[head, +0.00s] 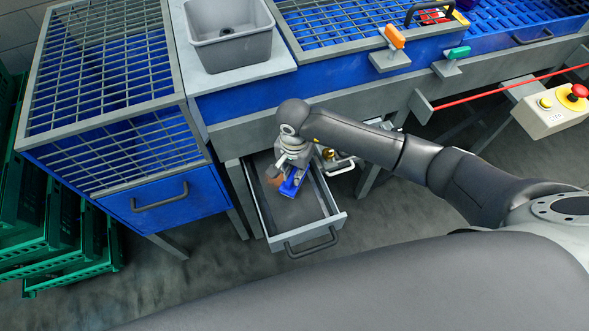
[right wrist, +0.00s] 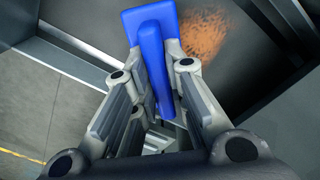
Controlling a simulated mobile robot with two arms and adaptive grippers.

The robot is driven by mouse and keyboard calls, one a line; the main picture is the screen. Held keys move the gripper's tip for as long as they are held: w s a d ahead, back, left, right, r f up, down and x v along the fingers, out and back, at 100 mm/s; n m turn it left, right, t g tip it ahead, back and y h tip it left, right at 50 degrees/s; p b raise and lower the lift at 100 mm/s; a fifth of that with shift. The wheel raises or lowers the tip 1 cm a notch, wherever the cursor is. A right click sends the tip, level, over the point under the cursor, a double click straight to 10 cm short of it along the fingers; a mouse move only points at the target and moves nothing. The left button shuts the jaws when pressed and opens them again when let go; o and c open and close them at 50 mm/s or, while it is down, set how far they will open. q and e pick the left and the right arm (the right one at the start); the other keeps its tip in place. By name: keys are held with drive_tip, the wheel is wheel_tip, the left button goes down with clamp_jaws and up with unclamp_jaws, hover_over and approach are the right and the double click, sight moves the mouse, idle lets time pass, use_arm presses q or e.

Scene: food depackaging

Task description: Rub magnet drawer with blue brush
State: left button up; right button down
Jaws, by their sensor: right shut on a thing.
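The magnet drawer (head: 333,222) is pulled open below the grey bench, with its black handle at the front. My right gripper (head: 294,174) reaches down into it from above and is shut on the blue brush (head: 291,187). In the right wrist view the brush (right wrist: 150,45) extends from between the fingers (right wrist: 163,85) over the drawer's dark floor. A rusty orange-brown speckled patch (right wrist: 200,32) lies on the floor just right of the brush. It also shows as a brown patch (head: 273,176) left of the brush in the head view. I cannot tell whether the bristles touch the floor. My left gripper is not in view.
A blue cabinet with a grid top (head: 100,85) stands to the left, beside green crates (head: 50,240). A grey sink (head: 231,50) is set in the bench above the drawer. The floor before the drawer is clear.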

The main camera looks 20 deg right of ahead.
drive_tip(key=shift+f+b, duration=0.6)
idle(0.3)
drive_tip(key=shift+f+b, duration=0.3)
drive_tip(key=shift+f, duration=0.05)
drive_tip(key=shift+f, duration=0.15)
